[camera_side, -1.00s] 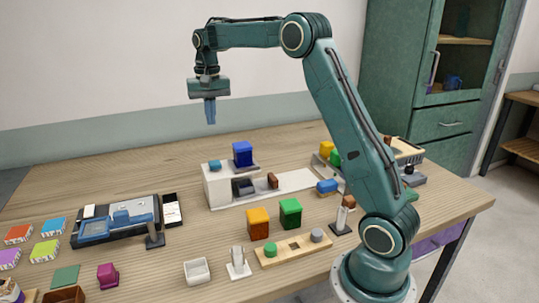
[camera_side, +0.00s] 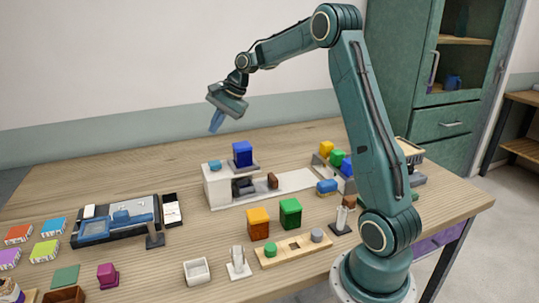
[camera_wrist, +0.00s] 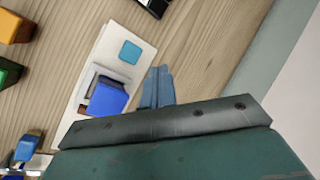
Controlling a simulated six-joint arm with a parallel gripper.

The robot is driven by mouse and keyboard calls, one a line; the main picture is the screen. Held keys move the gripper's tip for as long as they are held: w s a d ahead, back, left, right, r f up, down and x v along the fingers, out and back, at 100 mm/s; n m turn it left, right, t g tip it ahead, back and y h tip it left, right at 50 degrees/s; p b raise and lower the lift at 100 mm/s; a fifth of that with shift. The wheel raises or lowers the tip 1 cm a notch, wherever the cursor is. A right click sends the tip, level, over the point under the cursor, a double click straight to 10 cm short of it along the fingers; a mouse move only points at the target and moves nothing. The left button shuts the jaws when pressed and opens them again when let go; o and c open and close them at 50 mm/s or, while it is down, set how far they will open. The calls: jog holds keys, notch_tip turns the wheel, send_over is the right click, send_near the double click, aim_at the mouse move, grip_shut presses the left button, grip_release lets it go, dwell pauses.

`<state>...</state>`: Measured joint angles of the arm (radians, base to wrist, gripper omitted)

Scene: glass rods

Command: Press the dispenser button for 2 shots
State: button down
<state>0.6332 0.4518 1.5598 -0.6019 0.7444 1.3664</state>
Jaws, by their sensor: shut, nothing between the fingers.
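The dispenser (camera_side: 211,192) is a white block with a long low base in the middle of the table. A teal button (camera_side: 214,165) sits on its top left, and a blue cube stands on its top right (camera_side: 242,153). In the wrist view the teal button (camera_wrist: 130,51) and the blue cube (camera_wrist: 108,97) show on the white dispenser (camera_wrist: 92,62). My gripper (camera_side: 216,122) is shut and empty, tilted, in the air above the dispenser and apart from the button. Its blue fingers also show in the wrist view (camera_wrist: 158,86).
Orange (camera_side: 258,223) and green (camera_side: 290,213) cubes stand in front of the dispenser. A wooden board (camera_side: 290,251) with pegs lies nearer. The air around my gripper is clear.

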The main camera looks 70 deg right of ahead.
aim_at(219, 162)
jog(key=shift+s+a+r+m+t+y, duration=0.15)
jog(key=shift+a+r+m+t+y, duration=0.2)
jog(key=shift+m, duration=0.4)
jog(key=shift+s+a+r+m+t+y, duration=0.1)
jog(key=shift+s+a+m+t+y, duration=0.15)
jog(key=shift+m+t, duration=0.45)
jog(key=shift+s+a+r+m+t+y, duration=0.1)
jog(key=shift+a+r+m+t+y, duration=0.25)
jog(key=shift+m, duration=0.5)
jog(key=shift+d+f, duration=0.1)
jog(key=shift+f, duration=0.1)
jog(key=shift+f, duration=4.35)
jog(key=shift+f, duration=0.25)
